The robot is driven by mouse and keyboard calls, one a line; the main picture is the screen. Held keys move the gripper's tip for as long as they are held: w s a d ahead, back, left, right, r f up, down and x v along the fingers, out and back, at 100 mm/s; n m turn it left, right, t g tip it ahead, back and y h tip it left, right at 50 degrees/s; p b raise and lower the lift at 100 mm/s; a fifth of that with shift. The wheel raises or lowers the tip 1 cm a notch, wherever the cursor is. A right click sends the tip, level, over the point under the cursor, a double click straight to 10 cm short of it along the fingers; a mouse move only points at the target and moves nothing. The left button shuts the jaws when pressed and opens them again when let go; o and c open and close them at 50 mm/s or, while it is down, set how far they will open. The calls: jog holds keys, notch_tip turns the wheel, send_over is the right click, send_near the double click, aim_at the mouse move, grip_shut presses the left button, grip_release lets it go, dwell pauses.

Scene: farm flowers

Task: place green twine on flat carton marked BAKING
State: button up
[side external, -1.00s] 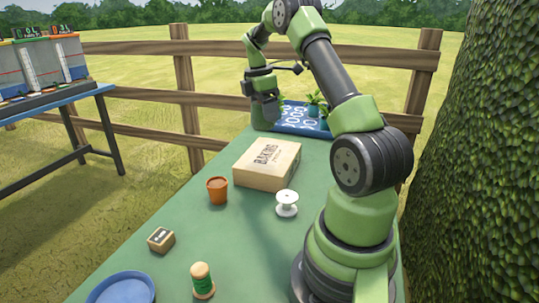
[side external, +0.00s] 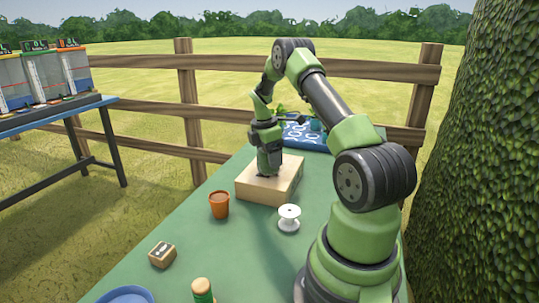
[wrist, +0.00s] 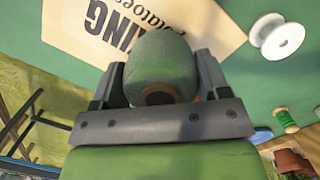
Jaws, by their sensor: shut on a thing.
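The flat carton marked BAKING (side external: 262,187) lies on the green table. Part of its dark lettering shows on the pale top (wrist: 82,40) in the wrist view. My gripper (side external: 267,172) is over the carton and hides its lettering in the side view. In the wrist view, my gripper (wrist: 160,78) is shut on the green twine (wrist: 160,58), a rounded green roll with a brown core end. The twine sits between both fingers, over the carton's edge in that view. I cannot tell whether it touches the carton.
A terracotta pot (side external: 219,206) and a white spool (side external: 289,218) stand in front of the carton. Nearer are a small box (side external: 162,255), a wooden spool of green thread (side external: 203,291) and a blue plate (side external: 125,295). A blue patterned mat (side external: 310,136) with plants lies behind.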

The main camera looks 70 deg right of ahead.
jog(key=shift+f, duration=0.1)
jog(key=o, duration=1)
notch_tip(320, 180, up, 12)
jog(key=w+a+r, duration=0.1)
jog(key=w+a, duration=0.1)
jog(key=w+a+r+m+t, duration=0.1)
jog(key=a+r+m+t, duration=0.1)
jog(key=a+r, duration=0.3)
jog(key=a+r+m+t, duration=0.1)
jog(key=a+r+m, duration=0.15)
jog(key=a, duration=0.55)
jog(key=s+a+m+t+y, duration=0.1)
jog(key=s+a+m, duration=0.1)
jog(key=s+a, duration=0.2)
jog(key=s+a+r+m+t+y, duration=0.1)
jog(key=s+a+m+t, duration=0.1)
jog(key=s+a, duration=0.3)
jog(key=s+a+m+t+y, duration=0.1)
jog(key=s+a+m, duration=0.3)
jog(key=a, duration=0.6)
jog(key=shift+s+a+r+m+t, duration=0.2)
jog(key=shift+s+a+m+t, duration=0.05)
jog(key=shift+t, duration=0.45)
